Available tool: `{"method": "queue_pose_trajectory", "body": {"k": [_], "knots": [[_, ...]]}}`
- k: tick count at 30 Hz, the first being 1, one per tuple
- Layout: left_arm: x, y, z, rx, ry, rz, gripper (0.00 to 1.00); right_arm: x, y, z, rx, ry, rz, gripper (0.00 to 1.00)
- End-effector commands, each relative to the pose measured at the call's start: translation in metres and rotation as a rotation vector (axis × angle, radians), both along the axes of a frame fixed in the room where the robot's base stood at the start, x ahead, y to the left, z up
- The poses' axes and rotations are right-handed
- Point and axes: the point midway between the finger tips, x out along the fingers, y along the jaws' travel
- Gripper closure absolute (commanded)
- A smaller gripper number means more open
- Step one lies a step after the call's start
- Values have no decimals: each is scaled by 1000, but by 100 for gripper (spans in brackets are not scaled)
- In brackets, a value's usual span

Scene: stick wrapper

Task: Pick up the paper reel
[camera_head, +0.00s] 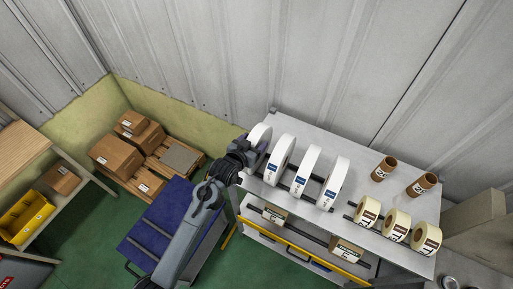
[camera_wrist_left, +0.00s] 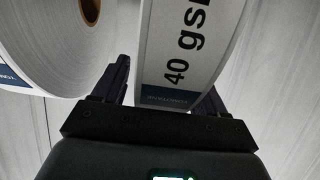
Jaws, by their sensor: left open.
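Several white paper reels stand on edge in a row on the shelf unit; the leftmost reel (camera_head: 260,134) is partly hidden by my left gripper (camera_head: 252,158). A second reel (camera_head: 280,160), a third reel (camera_head: 306,171) and a fourth reel (camera_head: 334,183) stand to its right. In the left wrist view my left gripper (camera_wrist_left: 166,85) is open, with one finger on each side of a white reel marked "40 gsm" (camera_wrist_left: 182,45). Whether the fingers touch it I cannot tell. Another reel with a brown core (camera_wrist_left: 45,45) stands close on the left. My right gripper is out of view.
Brown cores (camera_head: 384,168) and several cream label rolls (camera_head: 397,225) share the shelf top (camera_head: 300,130). Small boxes (camera_head: 346,250) sit on the lower shelf. A blue cart (camera_head: 155,232) stands below my left arm. Boxes on pallets (camera_head: 117,156) are at the back left.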

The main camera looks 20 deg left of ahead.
Motion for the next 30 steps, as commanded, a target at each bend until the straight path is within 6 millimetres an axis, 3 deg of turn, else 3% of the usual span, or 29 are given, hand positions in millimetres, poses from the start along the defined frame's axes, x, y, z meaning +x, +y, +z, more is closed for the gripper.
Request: {"method": "queue_pose_trajectory", "body": {"k": [6, 20, 30], "knots": [[0, 0, 0, 0, 0, 0, 29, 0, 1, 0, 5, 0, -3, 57], [0, 0, 0, 0, 0, 0, 100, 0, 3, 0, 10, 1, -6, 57], [1, 0, 4, -1, -9, 0, 100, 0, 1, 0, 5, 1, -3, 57]]}}
